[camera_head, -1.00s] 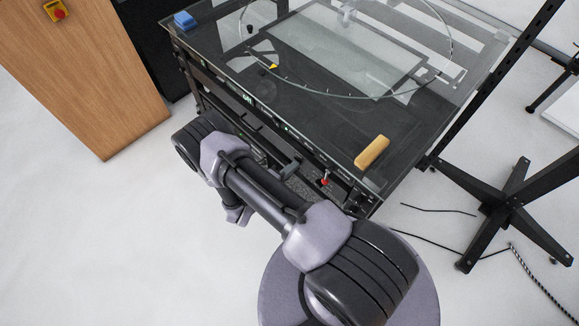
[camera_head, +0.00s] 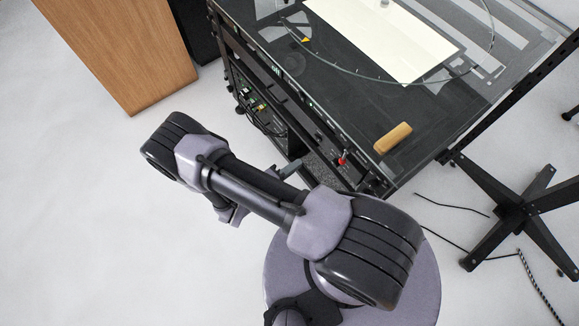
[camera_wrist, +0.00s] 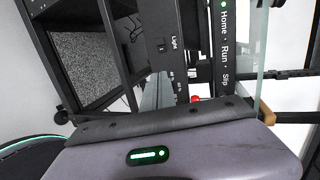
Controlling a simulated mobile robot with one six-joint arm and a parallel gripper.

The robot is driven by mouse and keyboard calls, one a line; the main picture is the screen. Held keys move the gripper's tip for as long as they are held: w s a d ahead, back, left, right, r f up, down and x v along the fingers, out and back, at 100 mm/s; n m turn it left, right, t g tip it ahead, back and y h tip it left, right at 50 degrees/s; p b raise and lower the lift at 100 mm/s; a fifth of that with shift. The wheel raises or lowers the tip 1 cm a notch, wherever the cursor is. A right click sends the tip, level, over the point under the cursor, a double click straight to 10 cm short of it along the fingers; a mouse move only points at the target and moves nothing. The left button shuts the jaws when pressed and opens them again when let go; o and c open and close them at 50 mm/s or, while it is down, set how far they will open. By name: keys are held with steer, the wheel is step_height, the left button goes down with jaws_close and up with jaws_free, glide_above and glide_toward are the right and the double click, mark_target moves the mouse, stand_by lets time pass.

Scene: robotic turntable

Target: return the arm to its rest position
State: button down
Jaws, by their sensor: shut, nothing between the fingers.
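My arm is folded in front of my body in the head view, beside the front of the glass-topped turntable table (camera_head: 355,112). My gripper (camera_head: 291,170) is a small grey tip showing past the arm link, in front of the table's open lower frame. It looks shut and holds nothing that I can see. Much of it is hidden behind the arm. The wrist view shows my own grey-violet arm housing with a green light, close to the table's front panel (camera_wrist: 226,70).
A tan block (camera_head: 393,138) lies on the table's near right corner. A red-topped switch (camera_head: 343,158) sits on the front edge. A black stand foot (camera_head: 510,205) and cables are on the floor at right. A wooden cabinet (camera_head: 120,50) stands at upper left. The left floor is clear.

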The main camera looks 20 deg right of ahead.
steer(key=shift+v, duration=1.25)
steer(key=shift+s+d, duration=0.1)
step_height(320, 180, up, 23)
steer(key=a+m+g+y, duration=0.1)
steer(key=m+g+y, duration=0.5)
steer(key=m, duration=1.5)
steer(key=s+a+r+m+t+y, duration=0.1)
steer(key=s+r+m+t+y, duration=0.1)
steer(key=r+m, duration=0.5)
steer(key=s+a+r+m+t+y, duration=0.2)
steer(key=s+r+m+y, duration=0.1)
steer(key=r+m, duration=0.4)
steer(key=s+a+r+m+t+y, duration=0.2)
steer(key=s+r+m+y, duration=0.1)
steer(key=r+m, duration=0.4)
steer(key=shift+s+a+r+m+t+y, duration=0.35)
steer(key=shift+m+y, duration=0.55)
steer(key=shift+m, duration=0.3)
